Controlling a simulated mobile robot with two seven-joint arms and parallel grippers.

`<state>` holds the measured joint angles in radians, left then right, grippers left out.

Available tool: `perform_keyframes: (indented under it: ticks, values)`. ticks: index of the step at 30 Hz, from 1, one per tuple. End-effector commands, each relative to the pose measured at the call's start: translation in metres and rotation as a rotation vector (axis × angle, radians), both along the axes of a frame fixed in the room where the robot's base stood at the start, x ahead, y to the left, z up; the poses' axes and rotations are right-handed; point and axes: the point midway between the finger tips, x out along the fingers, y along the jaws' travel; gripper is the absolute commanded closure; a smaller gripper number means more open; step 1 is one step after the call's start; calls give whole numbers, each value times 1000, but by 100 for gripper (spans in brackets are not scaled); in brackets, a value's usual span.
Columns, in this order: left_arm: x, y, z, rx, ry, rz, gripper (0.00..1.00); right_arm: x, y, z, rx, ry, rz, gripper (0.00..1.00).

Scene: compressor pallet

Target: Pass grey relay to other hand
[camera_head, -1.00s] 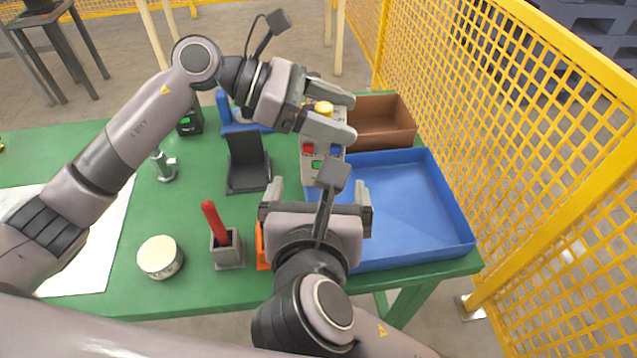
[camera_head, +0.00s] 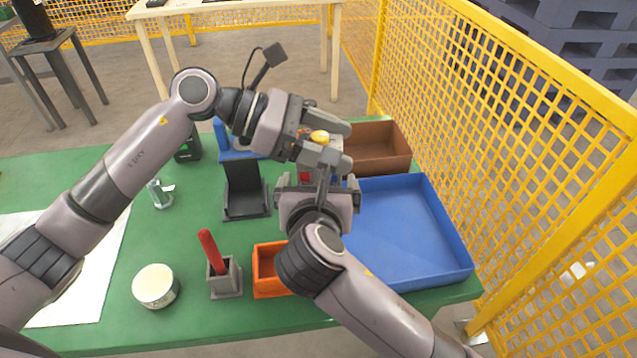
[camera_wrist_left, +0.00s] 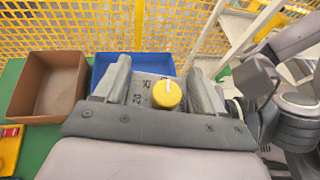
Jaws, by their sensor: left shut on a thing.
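The grey relay, with a yellow dial on top, shows in the head view (camera_head: 320,137) and in the left wrist view (camera_wrist_left: 146,91). My left gripper (camera_head: 338,148) is shut on it and holds it above the table; the wrist view shows a finger on each side of it. A red patch on the relay's face shows below. My right gripper (camera_head: 318,182) is open, with its fingers spread apart just below and in front of the relay's lower part. It hides much of that part, so I cannot tell whether the fingers touch the relay.
A blue tray (camera_head: 440,225) lies at the right of the green table (camera_head: 110,300), with a brown bin (camera_head: 395,160) behind it. An orange bin (camera_head: 262,264), a grey holder with a red-handled tool (camera_head: 224,280) and a round tin (camera_head: 156,287) stand in front. A yellow mesh fence closes the right side.

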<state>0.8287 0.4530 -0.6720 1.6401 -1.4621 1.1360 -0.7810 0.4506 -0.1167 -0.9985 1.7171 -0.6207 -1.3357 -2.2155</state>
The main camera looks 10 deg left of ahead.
Motion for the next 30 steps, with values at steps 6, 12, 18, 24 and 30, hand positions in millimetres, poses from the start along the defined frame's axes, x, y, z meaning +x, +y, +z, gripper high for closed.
perform_keyframes:
  ticks: [6, 12, 18, 24, 30]
  values:
    - [0, 0, 1, -2, -1, 1, 96, 0, 0, 0, 1, 0, 0, 6]
    - [0, 0, 1, -3, -2, 1, 96, 0, 0, 0, 0, 0, 1, 69]
    - [0, 0, 1, -2, -1, 0, 0, 0, 1, 2, 2, -3, 1, 69]
    - [0, 1, 1, -1, 0, 1, 0, 0, 0, 2, 2, -3, 1, 69]
    - [-1, 24, 10, 1, -3, 3, 0, 0, 0, 2, 2, -3, 1, 69]
